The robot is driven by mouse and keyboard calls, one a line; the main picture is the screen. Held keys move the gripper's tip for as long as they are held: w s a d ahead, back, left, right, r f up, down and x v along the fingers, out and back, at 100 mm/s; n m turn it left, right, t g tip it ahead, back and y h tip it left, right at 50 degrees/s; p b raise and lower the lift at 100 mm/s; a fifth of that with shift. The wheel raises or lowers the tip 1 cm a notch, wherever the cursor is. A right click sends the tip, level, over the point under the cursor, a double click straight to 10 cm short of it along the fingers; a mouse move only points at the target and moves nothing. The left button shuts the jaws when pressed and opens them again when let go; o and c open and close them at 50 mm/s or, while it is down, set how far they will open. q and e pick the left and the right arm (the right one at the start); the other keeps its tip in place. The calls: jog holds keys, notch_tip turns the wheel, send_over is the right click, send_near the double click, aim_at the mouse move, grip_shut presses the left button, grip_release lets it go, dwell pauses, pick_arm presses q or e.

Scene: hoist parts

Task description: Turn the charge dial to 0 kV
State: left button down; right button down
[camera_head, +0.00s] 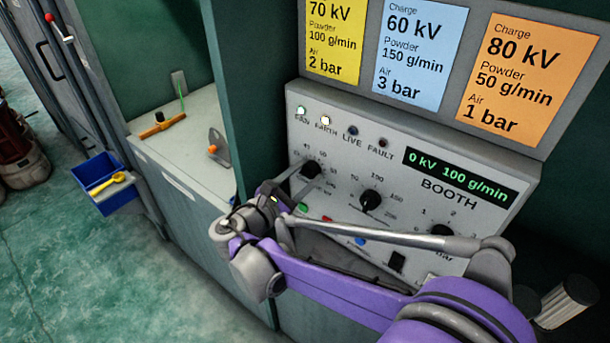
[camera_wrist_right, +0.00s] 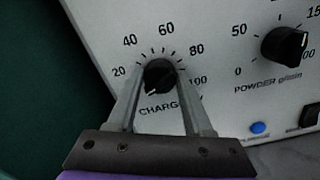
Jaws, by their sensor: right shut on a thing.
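The black charge dial (camera_head: 311,168) is at the left of the grey booth panel (camera_head: 330,142). In the right wrist view the charge dial (camera_wrist_right: 158,76) sits inside a printed scale, with 20 to 100 readable. Its white pointer line faces lower left, below the 20 mark; the 0 label is hidden. My right gripper (camera_head: 307,177) is shut on the dial, one finger on each side, as the right wrist view (camera_wrist_right: 161,71) also shows. The green display (camera_head: 460,176) reads 0 kV 100 g/min. My left gripper is out of view.
The powder knob (camera_head: 370,200) and another black knob (camera_head: 440,231) are to the right on the panel. Coloured buttons lie below, partly behind my arm. Setting cards (camera_head: 420,50) hang above. A blue bin (camera_head: 112,200) with a yellow item is at the left.

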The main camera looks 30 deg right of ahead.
jog(key=shift+n, duration=0.9)
jog(key=shift+c, duration=1.5)
grip_release()
jog(key=shift+a, duration=0.15)
jog(key=v, duration=1)
jog(key=shift+s+a, duration=0.15)
jog(key=shift+a, duration=0.1)
jog(key=shift+d, duration=0.1)
